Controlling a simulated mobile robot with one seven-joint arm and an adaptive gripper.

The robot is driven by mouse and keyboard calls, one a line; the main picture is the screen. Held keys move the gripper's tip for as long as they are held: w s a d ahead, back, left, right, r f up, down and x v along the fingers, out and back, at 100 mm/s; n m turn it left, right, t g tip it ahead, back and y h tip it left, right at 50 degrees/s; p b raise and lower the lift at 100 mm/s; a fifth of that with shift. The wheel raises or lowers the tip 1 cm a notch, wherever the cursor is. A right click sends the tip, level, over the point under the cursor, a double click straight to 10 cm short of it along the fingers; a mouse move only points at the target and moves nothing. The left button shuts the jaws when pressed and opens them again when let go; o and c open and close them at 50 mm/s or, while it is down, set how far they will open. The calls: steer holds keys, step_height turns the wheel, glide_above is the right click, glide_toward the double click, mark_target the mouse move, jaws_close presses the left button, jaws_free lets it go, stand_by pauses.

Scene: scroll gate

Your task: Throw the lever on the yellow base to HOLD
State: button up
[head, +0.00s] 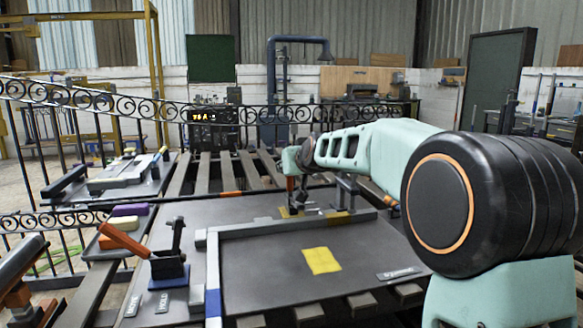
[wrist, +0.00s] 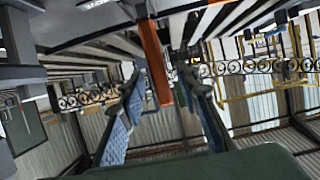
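The yellow base (head: 286,213) sits on the dark table beyond the grey rail, partly hidden by my arm and clamp parts. A red-orange lever handle (head: 291,185) stands roughly upright over it. My gripper (head: 291,168) is at the handle's top, pointing down. In the wrist view the orange handle (wrist: 154,60) lies between the two fingers of my gripper (wrist: 160,85). The fingers look spread, with a gap at the right finger; contact at the left one is unclear. Any labels by the yellow base are too small to read.
A second lever with an orange handle (head: 111,240) stands on a blue base (head: 170,276), with MOVE (head: 132,305) and HOLD (head: 162,302) labels in front. A grey rail (head: 270,228) and a flat yellow square (head: 321,261) are on the table. A scroll-topped fence (head: 85,97) runs behind.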

steer(key=v, duration=0.8)
steer(key=shift+s+d+r, duration=0.1)
steer(key=shift+d, duration=0.1)
steer(key=shift+v, duration=1.85)
steer(key=shift+a, duration=0.15)
